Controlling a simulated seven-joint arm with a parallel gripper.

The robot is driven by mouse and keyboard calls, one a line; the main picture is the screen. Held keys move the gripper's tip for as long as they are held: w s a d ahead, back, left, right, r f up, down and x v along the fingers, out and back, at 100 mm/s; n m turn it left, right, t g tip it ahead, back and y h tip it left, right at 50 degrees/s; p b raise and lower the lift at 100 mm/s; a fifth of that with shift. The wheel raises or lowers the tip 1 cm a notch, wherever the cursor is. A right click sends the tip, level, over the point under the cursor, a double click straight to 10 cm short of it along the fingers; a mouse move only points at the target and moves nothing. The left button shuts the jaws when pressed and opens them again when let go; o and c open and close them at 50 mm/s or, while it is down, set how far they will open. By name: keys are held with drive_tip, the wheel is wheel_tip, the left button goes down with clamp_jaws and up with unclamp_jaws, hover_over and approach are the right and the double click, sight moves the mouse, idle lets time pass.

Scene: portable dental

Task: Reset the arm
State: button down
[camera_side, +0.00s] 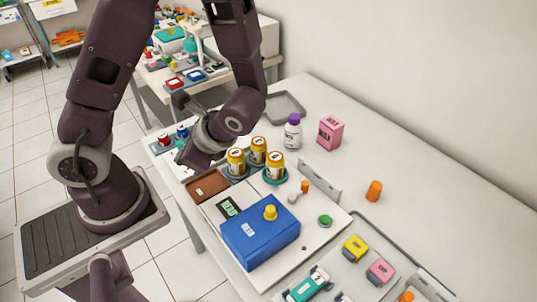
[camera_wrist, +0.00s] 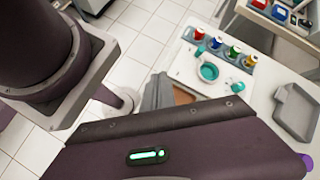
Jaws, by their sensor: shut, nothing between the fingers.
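My gripper (camera_side: 196,158) hangs at the left edge of the worktable in the side view, just left of several orange-and-white bottles (camera_side: 257,150). It is shut and holds nothing. Its fingertips are mostly hidden by my own wrist. In the wrist view, my dark link with a green light fills the lower part, and a grey part of the hand shows beyond it. My arm is bent, with the forearm reaching over the table and the wrist low.
A blue box (camera_side: 262,232) with a yellow knob stands on a white panel. A purple-capped bottle (camera_side: 292,131), a pink box (camera_side: 330,132) and a grey tray (camera_side: 285,107) stand behind. An orange cylinder (camera_side: 373,190) stands at right. Coloured jars (camera_wrist: 215,43) stand in a rack.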

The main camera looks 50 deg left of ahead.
drive_tip(key=d+r+n+t+h, duration=0.4)
drive_tip(key=r, duration=0.5)
drive_tip(key=s+d+r+n+t+h, duration=0.1)
drive_tip(key=d+r+n+t+h, duration=0.3)
drive_tip(key=r, duration=0.4)
drive_tip(key=shift+d+r+n+t, duration=0.3)
drive_tip(key=shift+r+n+t, duration=0.1)
drive_tip(key=shift+n, duration=0.4)
idle(0.9)
